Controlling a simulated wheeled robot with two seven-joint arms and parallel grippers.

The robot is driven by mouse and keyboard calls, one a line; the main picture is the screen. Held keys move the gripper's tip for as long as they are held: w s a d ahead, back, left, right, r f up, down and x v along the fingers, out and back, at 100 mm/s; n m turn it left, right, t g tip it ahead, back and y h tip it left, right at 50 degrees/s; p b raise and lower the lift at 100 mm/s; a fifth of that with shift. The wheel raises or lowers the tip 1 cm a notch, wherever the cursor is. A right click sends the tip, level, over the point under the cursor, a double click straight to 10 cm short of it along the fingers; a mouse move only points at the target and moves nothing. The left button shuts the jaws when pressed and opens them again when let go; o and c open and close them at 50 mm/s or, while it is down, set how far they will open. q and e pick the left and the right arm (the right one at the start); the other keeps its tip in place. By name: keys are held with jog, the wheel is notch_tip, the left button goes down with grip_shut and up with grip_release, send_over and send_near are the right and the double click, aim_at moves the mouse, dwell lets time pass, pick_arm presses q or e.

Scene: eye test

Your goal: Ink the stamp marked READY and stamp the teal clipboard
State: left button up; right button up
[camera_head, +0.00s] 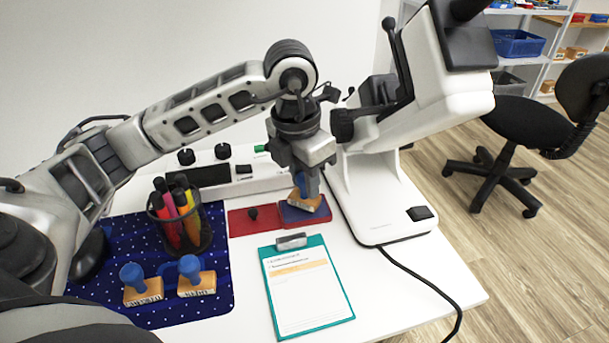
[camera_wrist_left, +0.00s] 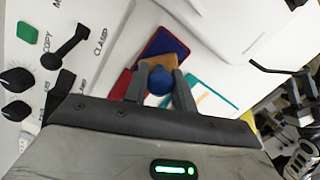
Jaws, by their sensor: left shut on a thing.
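My left gripper (camera_head: 306,178) is shut on a stamp with a blue knob (camera_wrist_left: 160,80) and a wooden block (camera_head: 304,201). The stamp is over the blue ink pad (camera_head: 318,215), its block slightly tilted in the picture; I cannot tell whether it touches the pad. Its label is not legible. The pad's open red lid (camera_head: 242,223) lies to its left. The teal clipboard (camera_head: 348,308), with a printed white sheet, lies in front of the pad and partly shows in the wrist view (camera_wrist_left: 205,88). My right gripper is not in view.
Two more blue-knobbed stamps, a left one (camera_head: 143,291) and a right one (camera_head: 197,283), stand on the dotted blue mat (camera_head: 185,316), labels unclear. A black pen cup (camera_head: 190,236) stands behind them. A white machine (camera_head: 375,205) stands right of the pad; its cable runs over the table's right side.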

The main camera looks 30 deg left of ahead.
pick_arm(q)
jog(key=shift+f, duration=0.25)
dwell(0.5)
jog(key=shift+f+b, duration=0.35)
jog(key=shift+b, duration=0.15)
dwell(1.1)
jog(key=shift+r+p, duration=2.65)
jog(key=shift+r, duration=1)
jog(key=shift+f, duration=0.1)
